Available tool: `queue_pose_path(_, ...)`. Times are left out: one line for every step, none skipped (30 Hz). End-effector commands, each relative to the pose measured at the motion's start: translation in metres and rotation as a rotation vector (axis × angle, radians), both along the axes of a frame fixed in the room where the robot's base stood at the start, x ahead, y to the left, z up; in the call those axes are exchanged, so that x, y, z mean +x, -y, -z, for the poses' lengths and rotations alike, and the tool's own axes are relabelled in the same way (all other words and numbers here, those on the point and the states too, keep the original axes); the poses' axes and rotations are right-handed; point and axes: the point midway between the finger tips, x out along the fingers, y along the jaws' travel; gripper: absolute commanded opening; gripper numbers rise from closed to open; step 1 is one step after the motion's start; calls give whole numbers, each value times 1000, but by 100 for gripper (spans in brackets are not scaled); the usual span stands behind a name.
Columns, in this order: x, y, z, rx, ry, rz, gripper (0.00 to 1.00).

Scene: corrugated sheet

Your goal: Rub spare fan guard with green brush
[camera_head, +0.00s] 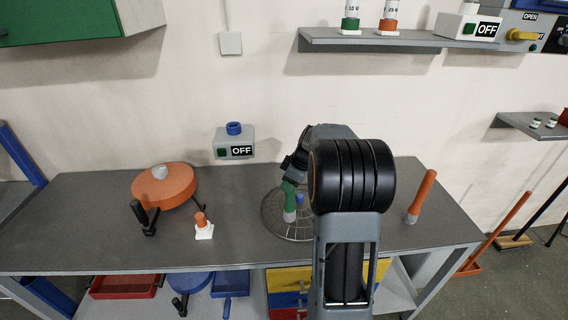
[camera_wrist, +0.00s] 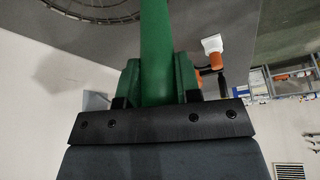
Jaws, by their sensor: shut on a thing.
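The green brush (camera_head: 290,200) is in my gripper (camera_head: 289,184), hanging nearly upright with its pale end down. The fan guard (camera_head: 267,226), a round wire grid, lies on the grey bench; my arm covers part of its right side. The brush's lower end is over or on the guard; I cannot tell if they touch. In the wrist view my gripper (camera_wrist: 157,82) is shut on the brush's green handle (camera_wrist: 156,40), and part of the guard's wire rim (camera_wrist: 85,18) shows at upper left.
An orange round device (camera_head: 165,186) with a black handle and a small white-based orange piece (camera_head: 203,228) stand left of the guard. An orange cylinder (camera_head: 421,196) stands at right. A switch box reading OFF (camera_head: 234,143) is behind. The bench (camera_head: 80,225) is clear at far left.

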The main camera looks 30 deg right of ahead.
Motion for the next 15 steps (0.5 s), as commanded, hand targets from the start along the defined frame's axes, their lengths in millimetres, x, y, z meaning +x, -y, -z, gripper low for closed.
queue_pose_path(0, -4, 1, -1, 1, -1, 8)
queue_pose_path(1, -6, 1, -1, 1, 1, 8)
queue_pose_path(1, -8, -1, -1, 2, 1, 8)
queue_pose_path(1, -7, -7, -1, 1, 1, 8)
queue_pose_path(1, -7, -12, -2, 3, 0, 8)
queue_pose_path(1, -7, -23, -3, 4, 2, 8)
queue_pose_path(0, -6, -24, -2, 1, 3, 8)
queue_pose_path(0, -6, -26, -2, 0, 4, 8)
queue_pose_path(0, -6, -30, -2, 0, 5, 8)
queue_pose_path(0, -5, -33, -2, 0, 5, 8)
queue_pose_path(0, -5, -35, -1, -1, 4, 8)
queue_pose_path(0, -6, -39, -1, 0, 4, 8)
queue_pose_path(0, -6, -42, -1, 0, 3, 8)
queue_pose_path(0, -6, -45, -1, 1, 2, 8)
queue_pose_path(1, -7, -48, -1, 1, 1, 8)
